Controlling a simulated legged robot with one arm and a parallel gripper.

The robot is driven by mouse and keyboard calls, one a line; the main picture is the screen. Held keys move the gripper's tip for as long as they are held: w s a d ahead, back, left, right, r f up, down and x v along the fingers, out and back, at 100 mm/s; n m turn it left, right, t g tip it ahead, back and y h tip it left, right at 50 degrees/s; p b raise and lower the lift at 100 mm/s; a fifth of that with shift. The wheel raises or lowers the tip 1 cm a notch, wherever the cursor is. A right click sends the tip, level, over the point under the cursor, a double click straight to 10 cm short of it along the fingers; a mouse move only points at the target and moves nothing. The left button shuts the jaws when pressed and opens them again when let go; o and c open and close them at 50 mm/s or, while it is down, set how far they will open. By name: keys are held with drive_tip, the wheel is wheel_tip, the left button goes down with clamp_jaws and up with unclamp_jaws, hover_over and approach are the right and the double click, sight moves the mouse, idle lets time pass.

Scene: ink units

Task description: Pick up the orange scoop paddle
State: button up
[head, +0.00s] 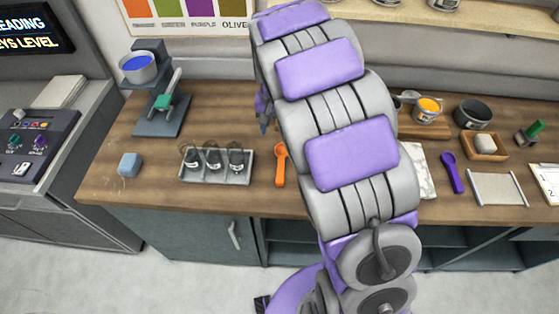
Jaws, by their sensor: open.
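The orange scoop paddle (281,166) lies flat on the wooden counter (330,207), just left of my arm. Its rounded end points away from me and its handle toward the front edge. Nothing holds it. A small part of my gripper (263,110) shows past the left side of my purple and grey arm, beyond the scoop and apart from it in the picture. Its jaws are open; most of it is hidden behind the arm.
A tray with three dark jars (216,166) stands left of the scoop. A blue block (130,164) and a stand with a blue-filled cup (138,68) are farther left. A purple scoop (452,172) and a wooden soap dish (485,147) lie right of my arm.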

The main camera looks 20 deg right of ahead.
drive_tip(key=b, duration=0.2)
hover_over(282, 162)
wheel_tip(282, 162, down, 9)
drive_tip(key=shift+s+d+f, duration=0.1)
drive_tip(key=shift+d, duration=0.05)
drive_tip(key=f, duration=0.1)
drive_tip(key=a+f, duration=0.1)
drive_tip(key=f, duration=0.1)
drive_tip(key=shift+a, duration=0.2)
drive_tip(key=shift+a+f, duration=0.1)
drive_tip(key=shift+a, duration=0.15)
drive_tip(key=shift+f+b, duration=0.35)
drive_tip(key=shift+b, duration=0.05)
drive_tip(key=f, duration=0.1)
drive_tip(key=d+f, duration=0.1)
drive_tip(key=f+b, duration=0.1)
drive_tip(key=shift+d+f, duration=0.3)
drive_tip(key=shift+d, duration=0.05)
drive_tip(key=shift+w+d+f, duration=0.2)
drive_tip(key=shift+d, duration=0.05)
drive_tip(key=shift+a, duration=0.4)
drive_tip(key=shift+c, duration=0.5)
drive_tip(key=shift+a, duration=0.35)
drive_tip(key=c, duration=0.3)
drive_tip(key=shift+c, duration=0.8)
drive_tip(key=shift+d, duration=0.55)
clamp_jaws()
drive_tip(key=shift+a, duration=0.1)
